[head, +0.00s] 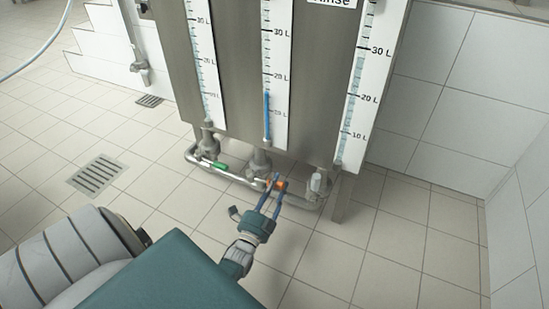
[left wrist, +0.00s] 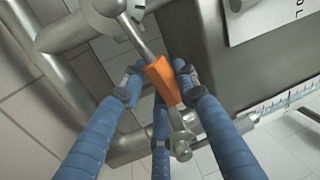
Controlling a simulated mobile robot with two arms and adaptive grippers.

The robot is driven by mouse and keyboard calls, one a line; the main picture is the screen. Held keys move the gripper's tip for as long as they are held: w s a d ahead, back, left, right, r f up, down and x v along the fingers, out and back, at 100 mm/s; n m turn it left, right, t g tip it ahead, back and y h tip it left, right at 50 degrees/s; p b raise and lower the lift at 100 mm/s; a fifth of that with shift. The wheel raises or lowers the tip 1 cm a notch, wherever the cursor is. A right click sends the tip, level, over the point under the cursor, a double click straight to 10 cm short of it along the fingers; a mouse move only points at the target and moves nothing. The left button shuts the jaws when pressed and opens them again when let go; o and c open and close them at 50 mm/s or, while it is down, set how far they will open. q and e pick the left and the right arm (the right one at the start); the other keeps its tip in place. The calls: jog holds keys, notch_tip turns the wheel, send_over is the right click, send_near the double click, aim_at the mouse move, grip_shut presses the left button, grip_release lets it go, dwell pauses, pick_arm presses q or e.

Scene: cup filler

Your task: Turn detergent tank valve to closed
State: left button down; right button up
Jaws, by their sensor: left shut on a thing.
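An orange valve handle (head: 281,184) sits on the metal pipe under the middle gauge of the steel tank (head: 236,60). In the left wrist view the orange handle (left wrist: 163,80) lies slanted across the picture on its metal lever, between my blue fingers. My left gripper (head: 272,190) reaches up from below and is shut on this handle. In the left wrist view, the fingers (left wrist: 158,85) stand on both sides of it, with a third below. No label on this valve can be read. My right gripper is not in view.
A green valve handle (head: 220,166) is to the left on the same pipe (head: 238,179). A pale valve part (head: 316,182) stands to the right. Floor drains (head: 97,176) lie at left. The tiled floor (head: 400,250) at right is clear up to the wall.

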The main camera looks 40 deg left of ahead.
pick_arm(q)
jog(key=shift+f+m+h+b, duration=0.3)
jog(key=shift+f+m+b, duration=0.3)
jog(key=shift+f+m, duration=0.5)
jog(key=shift+r+m, duration=0.2)
jog(key=shift+m, duration=0.1)
jog(key=c, duration=1.3)
grip_release()
jog(key=shift+w+r, duration=0.1)
jog(key=shift+r, duration=5.05)
jog(key=shift+f, duration=0.1)
